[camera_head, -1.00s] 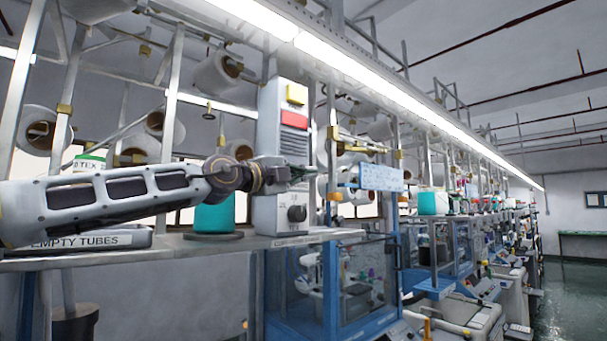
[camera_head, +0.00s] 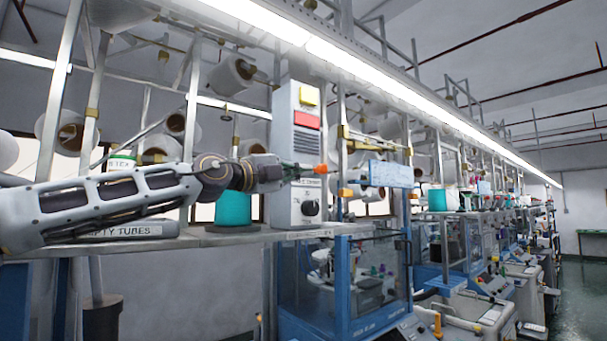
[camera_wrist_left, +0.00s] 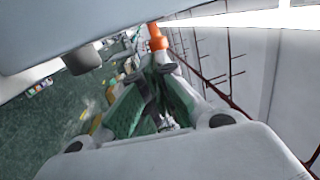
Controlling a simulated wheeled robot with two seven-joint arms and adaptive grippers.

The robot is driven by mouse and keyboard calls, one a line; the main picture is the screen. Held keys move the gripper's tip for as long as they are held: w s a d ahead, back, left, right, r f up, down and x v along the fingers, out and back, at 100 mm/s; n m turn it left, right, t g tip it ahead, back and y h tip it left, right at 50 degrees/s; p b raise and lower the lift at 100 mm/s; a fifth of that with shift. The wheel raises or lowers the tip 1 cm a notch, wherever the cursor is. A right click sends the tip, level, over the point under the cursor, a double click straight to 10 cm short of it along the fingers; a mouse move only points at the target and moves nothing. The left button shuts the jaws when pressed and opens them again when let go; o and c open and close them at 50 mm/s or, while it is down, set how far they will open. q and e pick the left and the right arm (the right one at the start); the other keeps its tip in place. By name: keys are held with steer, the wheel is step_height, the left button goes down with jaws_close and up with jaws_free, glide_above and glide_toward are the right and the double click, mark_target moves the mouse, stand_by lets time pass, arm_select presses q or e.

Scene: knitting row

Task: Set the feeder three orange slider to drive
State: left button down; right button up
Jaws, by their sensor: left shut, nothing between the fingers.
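My left gripper (camera_head: 303,170) reaches in from the left across the front of the grey control box (camera_head: 290,120). Its fingers are shut with nothing between them. An orange knob (camera_head: 321,169) shows right at the fingertips, by the box's right edge. In the left wrist view, an orange cylindrical piece (camera_wrist_left: 157,38) stands just beyond the shut fingertips (camera_wrist_left: 153,73). I cannot tell whether they touch it. A second orange piece (camera_head: 346,192) sits lower right on the frame. I cannot read which feeder either belongs to. My right gripper is not in view.
A blue-white card (camera_head: 392,174) hangs to the right.

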arm_select(q)
steer(key=b+v, duration=0.2)
steer(key=v, duration=0.6)
steer(key=shift+b, duration=0.35)
stand_by(0.4)
